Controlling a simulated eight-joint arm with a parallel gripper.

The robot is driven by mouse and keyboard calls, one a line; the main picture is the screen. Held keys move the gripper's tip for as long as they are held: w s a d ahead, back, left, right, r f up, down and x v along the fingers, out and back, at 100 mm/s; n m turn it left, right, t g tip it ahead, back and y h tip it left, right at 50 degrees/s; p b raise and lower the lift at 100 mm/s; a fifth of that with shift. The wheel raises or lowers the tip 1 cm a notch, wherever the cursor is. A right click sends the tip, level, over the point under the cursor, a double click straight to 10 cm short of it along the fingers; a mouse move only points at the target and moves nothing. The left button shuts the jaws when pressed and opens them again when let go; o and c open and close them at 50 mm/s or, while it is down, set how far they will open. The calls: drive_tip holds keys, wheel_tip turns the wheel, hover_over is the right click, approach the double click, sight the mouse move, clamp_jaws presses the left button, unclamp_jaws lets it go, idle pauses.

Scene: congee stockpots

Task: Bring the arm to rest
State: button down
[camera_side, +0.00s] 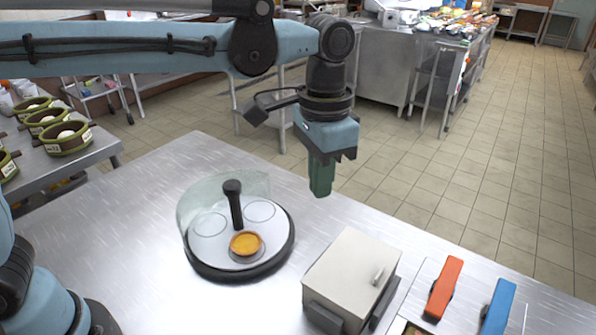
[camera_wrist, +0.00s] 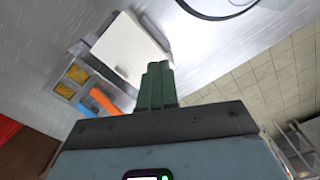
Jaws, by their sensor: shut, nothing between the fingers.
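My gripper (camera_side: 321,190) hangs above the far side of the steel table (camera_side: 150,190), pointing down, in the side view. Its green fingers are shut together with nothing between them. In the wrist view the closed fingers (camera_wrist: 158,72) point toward the white box. The gripper is apart from everything on the table. My arm reaches across the top of the side view from the left.
A round turntable (camera_side: 205,254) with a clear curved shield, a black post and an orange-filled dish stands left of the white lidded box (camera_side: 345,268). Orange (camera_side: 444,288) and blue (camera_side: 497,306) handles are at right. Green pots (camera_side: 67,138) stand on a left counter.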

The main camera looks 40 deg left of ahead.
drive_tip(key=shift+a, duration=0.1)
drive_tip(key=s+a+f+n+t, duration=0.1)
drive_tip(key=s+a+n+t, duration=0.1)
drive_tip(key=a, duration=0.4)
drive_tip(key=s+a+f+n+t, duration=0.2)
drive_tip(key=s+a, duration=0.1)
drive_tip(key=a, duration=0.4)
drive_tip(key=s+a+f+n+t, duration=0.1)
drive_tip(key=s+a+n+t, duration=0.1)
drive_tip(key=a, duration=0.4)
drive_tip(key=shift+s+a+f+t, duration=0.2)
drive_tip(key=shift+s+t, duration=0.1)
drive_tip(key=shift+s, duration=0.1)
drive_tip(key=shift+s+a+f+t, duration=0.2)
drive_tip(key=shift+s+t, duration=0.1)
drive_tip(key=shift+s, duration=0.1)
